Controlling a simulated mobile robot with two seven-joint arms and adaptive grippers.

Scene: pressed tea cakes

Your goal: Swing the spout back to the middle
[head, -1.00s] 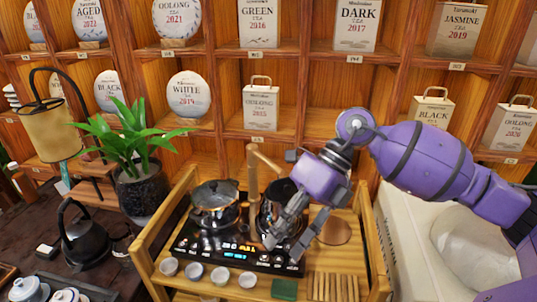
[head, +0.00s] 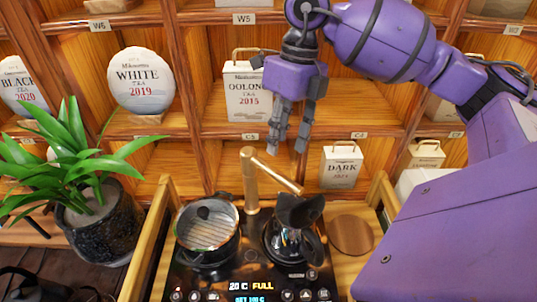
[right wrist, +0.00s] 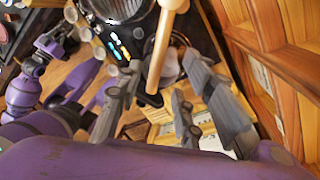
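The brass spout (head: 275,172) sits on top of an upright post (head: 251,195) behind the cooktop. In the head view it slants right and toward me, over the dark kettle (head: 294,232) on the right burner.
A glass-lidded pot (head: 208,232) stands on the left burner of the cooktop (head: 240,272). A round wooden disc (head: 350,235) lies to the right. Shelves with tea packages (head: 248,92) rise behind. A potted plant (head: 98,225) stands at left.

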